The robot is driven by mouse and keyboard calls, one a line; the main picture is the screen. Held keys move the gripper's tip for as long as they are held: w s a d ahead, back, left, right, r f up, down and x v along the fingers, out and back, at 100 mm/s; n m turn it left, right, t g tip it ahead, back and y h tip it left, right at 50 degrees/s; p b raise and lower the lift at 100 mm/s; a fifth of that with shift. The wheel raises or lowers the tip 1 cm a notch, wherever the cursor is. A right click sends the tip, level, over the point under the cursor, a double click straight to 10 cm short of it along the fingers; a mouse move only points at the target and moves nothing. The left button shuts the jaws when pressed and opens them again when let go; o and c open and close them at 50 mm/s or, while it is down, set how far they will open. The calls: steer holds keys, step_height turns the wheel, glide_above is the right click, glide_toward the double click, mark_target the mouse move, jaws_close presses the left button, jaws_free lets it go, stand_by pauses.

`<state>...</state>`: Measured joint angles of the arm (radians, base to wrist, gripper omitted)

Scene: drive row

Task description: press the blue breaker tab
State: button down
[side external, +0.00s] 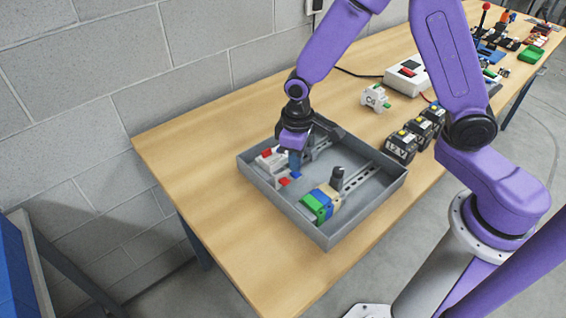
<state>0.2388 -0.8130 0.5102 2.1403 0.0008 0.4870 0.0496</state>
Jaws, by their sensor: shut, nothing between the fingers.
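A grey open box (322,237) on the wooden table holds white breakers on a rail, with small coloured tabs. A small blue tab (296,175) shows at the front of this row, just below my gripper. A red tab (284,182) lies beside it to the left, and another red part (266,153) is farther back. My gripper (295,164) is shut and empty, pointing down over the breakers. It hides part of the row, and I cannot tell whether its tips touch the blue tab.
Green, blue and beige terminal blocks (320,204) and a black knob (337,174) sit on a second rail in the box. A white module (375,98), black 12 V batteries (402,146) and a white box with a red switch (406,74) stand to the right. The table's left end is clear.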

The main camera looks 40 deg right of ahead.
steer(key=shift+d+f, duration=0.1)
steer(key=shift+f, duration=0.1)
step_height(320, 180, up, 8)
stand_by(1.0)
steer(key=shift+r, duration=0.1)
stand_by(0.4)
steer(key=s+d+r+n, duration=0.1)
steer(key=s+d+n, duration=0.1)
steer(key=s, duration=0.5)
steer(key=s+d+r+n, duration=0.2)
steer(key=s+d, duration=0.1)
steer(key=s, duration=0.5)
steer(key=s+d+r+n, duration=0.2)
steer(key=s+d, duration=0.1)
steer(key=s, duration=0.5)
steer(key=shift+d+r+n, duration=0.25)
steer(key=shift+n, duration=0.05)
stand_by(0.8)
